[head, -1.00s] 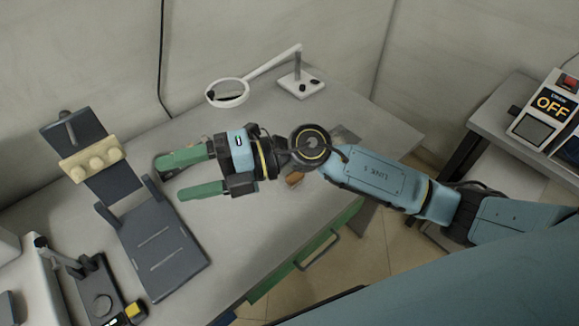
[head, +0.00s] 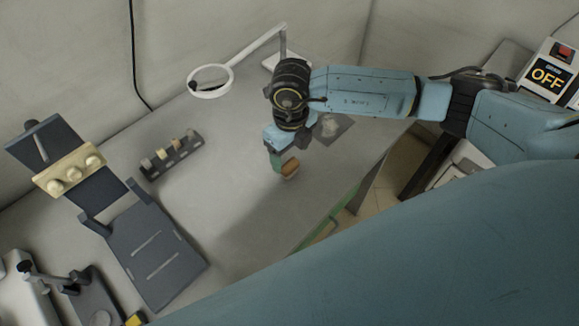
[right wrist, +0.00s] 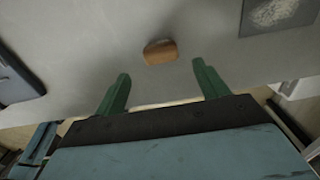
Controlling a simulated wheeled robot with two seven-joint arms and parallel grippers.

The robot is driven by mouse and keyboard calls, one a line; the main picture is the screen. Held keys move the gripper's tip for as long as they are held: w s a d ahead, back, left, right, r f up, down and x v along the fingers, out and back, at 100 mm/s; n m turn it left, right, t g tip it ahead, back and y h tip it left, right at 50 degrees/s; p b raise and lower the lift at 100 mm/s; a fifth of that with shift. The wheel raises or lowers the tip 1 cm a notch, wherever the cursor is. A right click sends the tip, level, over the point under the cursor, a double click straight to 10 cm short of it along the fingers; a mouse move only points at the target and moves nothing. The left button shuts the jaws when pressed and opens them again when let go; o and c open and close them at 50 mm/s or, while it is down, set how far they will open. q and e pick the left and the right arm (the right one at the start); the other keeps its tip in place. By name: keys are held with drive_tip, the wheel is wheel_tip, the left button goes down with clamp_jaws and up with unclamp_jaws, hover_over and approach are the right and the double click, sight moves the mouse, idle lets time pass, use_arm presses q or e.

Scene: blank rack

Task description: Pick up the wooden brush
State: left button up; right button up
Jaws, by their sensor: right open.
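The wooden brush (head: 290,169) is a small brown block on the grey table, right of the table's middle in the head view. In the right wrist view the brush (right wrist: 160,51) lies just ahead of the fingertips, between their lines. My right gripper (head: 278,166) points down close to the brush, its green fingers partly hidden in the head view. In the right wrist view my right gripper (right wrist: 162,76) is open, with nothing between its fingers. Whether a finger touches the brush cannot be told. My left gripper is not in view.
A dark rack (head: 172,160) holds several small blanks. A black stand (head: 150,255) with a cream block (head: 70,174) is at left. A magnifier lamp (head: 210,82) stands at the back. A grey patch (head: 333,128) with pale speckles lies behind the brush. The table's front edge is near the brush.

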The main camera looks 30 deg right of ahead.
sight(290, 164)
drive_tip(key=f, duration=0.7)
drive_tip(key=shift+w+f, duration=0.1)
drive_tip(key=shift+w, duration=0.2)
drive_tip(key=shift+c, duration=0.4)
drive_tip(key=c, duration=1)
